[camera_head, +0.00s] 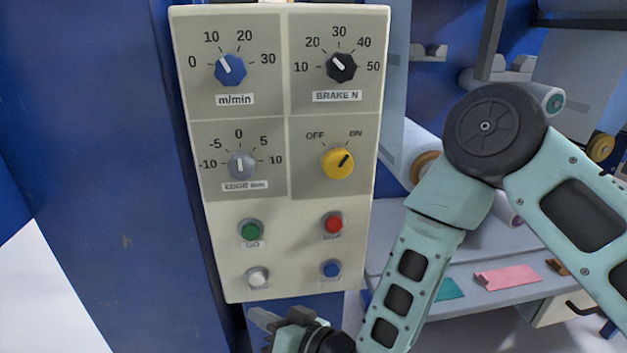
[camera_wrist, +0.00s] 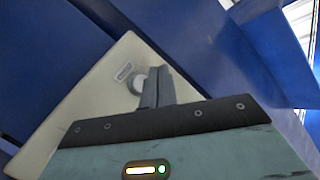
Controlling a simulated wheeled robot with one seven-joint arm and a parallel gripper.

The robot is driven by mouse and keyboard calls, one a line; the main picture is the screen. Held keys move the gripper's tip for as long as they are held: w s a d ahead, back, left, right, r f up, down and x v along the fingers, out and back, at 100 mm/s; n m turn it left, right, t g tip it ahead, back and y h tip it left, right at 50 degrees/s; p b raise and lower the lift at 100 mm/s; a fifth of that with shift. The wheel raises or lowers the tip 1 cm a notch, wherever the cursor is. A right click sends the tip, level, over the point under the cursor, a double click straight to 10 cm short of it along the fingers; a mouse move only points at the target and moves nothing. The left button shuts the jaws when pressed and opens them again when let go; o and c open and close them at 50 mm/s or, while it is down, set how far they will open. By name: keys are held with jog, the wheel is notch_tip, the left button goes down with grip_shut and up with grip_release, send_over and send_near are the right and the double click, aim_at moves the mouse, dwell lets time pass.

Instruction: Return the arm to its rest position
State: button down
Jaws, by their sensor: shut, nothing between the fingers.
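My gripper (camera_head: 268,322) is below the lower edge of the control panel (camera_head: 230,285) in the head view, its lower part cut off by the frame's bottom. In the wrist view its fingers (camera_wrist: 157,88) are together with nothing between them. They overlap the panel's lower corner in that picture, close beside the white button (camera_wrist: 137,81); I cannot tell whether they touch it. My pale green arm bends at a dark round joint right of the panel. The white button (camera_head: 257,277) is seen clear of the gripper in the head view.
The panel carries a blue knob (camera_head: 231,70), black knob (camera_head: 341,67), grey knob (camera_head: 242,164), yellow knob (camera_head: 338,162) and green, red and blue buttons. A blue machine wall (camera_head: 95,150) stands left. Behind my arm are rollers (camera_head: 540,96) and a shelf with a pink sheet (camera_head: 507,277).

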jog(key=s+d+r+n+g+h, duration=0.1)
jog(key=s+d+r+g+h, duration=0.3)
jog(key=d, duration=0.5)
jog(key=s+d+r+n+g+h, duration=0.1)
jog(key=s+d+r+h, duration=0.45)
jog(key=d, duration=0.25)
jog(key=s+d+r+n+g+h, duration=0.1)
jog(key=s+d+r+g+h, duration=0.3)
jog(key=d, duration=0.5)
notch_tip(320, 180, up, 24)
jog(key=s+t+p, duration=0.1)
jog(key=p, duration=2.2)
jog(key=shift+s+d+f+p, duration=0.2)
jog(key=shift+s+p, duration=0.15)
jog(key=shift+s, duration=0.05)
